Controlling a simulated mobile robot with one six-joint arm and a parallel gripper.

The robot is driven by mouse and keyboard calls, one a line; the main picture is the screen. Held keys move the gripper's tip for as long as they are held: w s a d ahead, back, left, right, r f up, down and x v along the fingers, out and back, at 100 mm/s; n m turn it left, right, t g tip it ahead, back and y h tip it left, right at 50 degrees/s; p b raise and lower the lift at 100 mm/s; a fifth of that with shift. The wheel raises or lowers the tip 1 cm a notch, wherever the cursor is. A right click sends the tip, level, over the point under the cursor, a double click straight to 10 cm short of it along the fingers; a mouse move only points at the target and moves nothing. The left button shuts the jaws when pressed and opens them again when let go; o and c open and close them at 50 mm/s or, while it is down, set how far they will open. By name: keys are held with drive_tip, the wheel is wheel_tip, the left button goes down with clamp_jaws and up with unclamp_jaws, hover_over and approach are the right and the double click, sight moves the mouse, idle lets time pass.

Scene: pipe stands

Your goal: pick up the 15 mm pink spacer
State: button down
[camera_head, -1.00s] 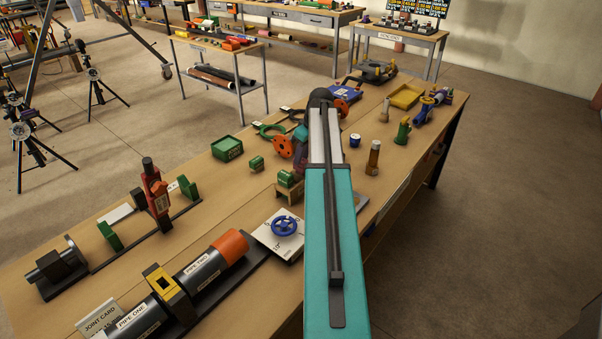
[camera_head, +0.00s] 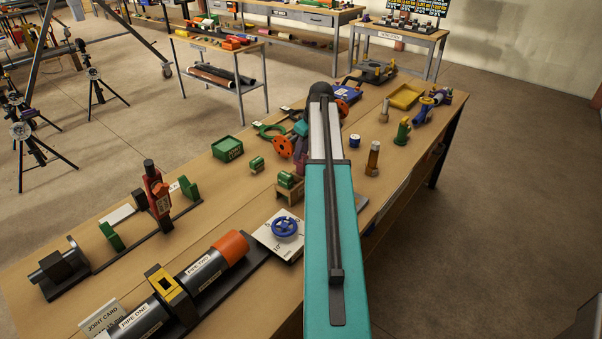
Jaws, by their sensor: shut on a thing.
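My arm runs up the middle of the head view, with a teal link and a pale link ending at a dark joint. Its far end is hidden behind these links, and I cannot make out my gripper or its fingers. I cannot make out a pink spacer on the workbench (camera_head: 200,174). Teal and dark purplish parts show just left of the pale link, too small and partly covered to tell what they are.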

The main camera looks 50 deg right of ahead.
drive_tip(key=shift+r+p, duration=0.95)
drive_tip(key=shift+r, duration=1.1)
drive_tip(key=shift+s+f, duration=0.1)
